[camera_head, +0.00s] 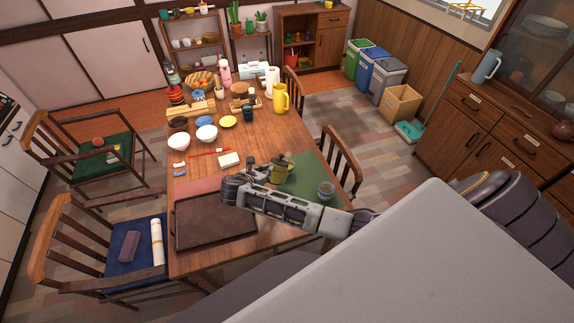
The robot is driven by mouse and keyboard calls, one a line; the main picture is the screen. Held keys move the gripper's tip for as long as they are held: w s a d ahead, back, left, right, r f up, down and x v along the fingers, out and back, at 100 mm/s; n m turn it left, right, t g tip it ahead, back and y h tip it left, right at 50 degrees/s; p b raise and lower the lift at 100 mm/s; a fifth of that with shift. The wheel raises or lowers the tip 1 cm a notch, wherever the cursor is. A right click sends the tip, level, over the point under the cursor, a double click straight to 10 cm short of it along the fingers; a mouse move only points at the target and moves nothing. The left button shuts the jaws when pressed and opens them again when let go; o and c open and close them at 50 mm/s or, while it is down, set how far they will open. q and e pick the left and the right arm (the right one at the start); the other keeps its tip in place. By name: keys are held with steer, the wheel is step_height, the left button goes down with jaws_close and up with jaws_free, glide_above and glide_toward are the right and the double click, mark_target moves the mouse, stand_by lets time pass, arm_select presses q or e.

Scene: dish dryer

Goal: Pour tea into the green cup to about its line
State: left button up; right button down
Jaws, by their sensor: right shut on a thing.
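My right gripper (262,172) reaches over the table from the right. It is shut on the teapot (279,174), an olive-yellow pot with a dark top, at the side of the pot. The teapot looks about upright over the green mat (302,167); I cannot tell whether it touches the mat. A small grey-green cup (326,190) stands on the mat to the right of the teapot, apart from it. Its line and its contents are too small to make out. My left gripper is not in view.
A dark tray (214,222) lies on the near left of the table. Bowls (207,133), a white block (229,160) and a yellow pitcher (280,97) stand farther back. Chairs surround the table. A chair (341,160) stands right of the mat.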

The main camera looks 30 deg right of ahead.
steer(key=shift+w+d+r, duration=0.1)
steer(key=shift+w, duration=0.05)
stand_by(0.4)
steer(key=s+a+f+t+h+b, duration=0.2)
steer(key=a+f+h+b, duration=0.1)
steer(key=a+f+b, duration=0.1)
steer(key=shift+s+a+f, duration=0.15)
steer(key=shift+a+f, duration=0.25)
steer(key=shift+f, duration=0.3)
steer(key=shift+f+b, duration=0.15)
steer(key=shift+b, duration=0.25)
steer(key=a+f+h+b, duration=0.1)
steer(key=b, duration=0.1)
steer(key=s+a+f+t+b, duration=0.1)
steer(key=f+b, duration=0.1)
steer(key=f+t+h+b, duration=0.1)
steer(key=b, duration=0.1)
steer(key=shift+s+a+f+n+h, duration=0.15)
steer(key=shift+s+a+n+h, duration=0.15)
steer(key=shift+a, duration=0.1)
stand_by(1.1)
